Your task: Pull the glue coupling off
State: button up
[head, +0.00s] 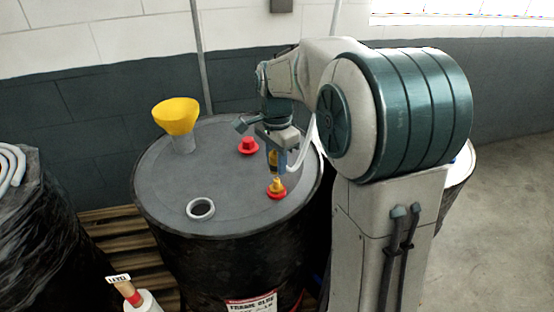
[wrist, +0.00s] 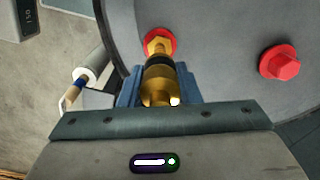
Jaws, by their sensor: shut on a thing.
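The glue coupling (wrist: 158,86) is a brass piece with a black ring, seen in the wrist view between the blue fingers of my gripper (wrist: 157,90). My gripper is shut on it. Beyond it, a brass fitting (wrist: 158,44) sits on a red base on the drum lid. In the head view my gripper (head: 277,165) points down over the right part of the lid, right above the red base with its yellow-brass fitting (head: 276,187). Whether the coupling still touches the fitting I cannot tell.
The grey drum lid (head: 190,225) also bears a red plug (head: 248,146), a yellow funnel (head: 177,118) and a white ring (head: 200,208). A wrapped drum (head: 40,230) stands at left. The lid's middle is clear.

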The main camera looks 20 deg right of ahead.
jog(key=shift+r, duration=0.1)
jog(key=shift+r+p, duration=3.6)
jog(key=shift+r, duration=0.85)
jog(key=shift+f, duration=0.1)
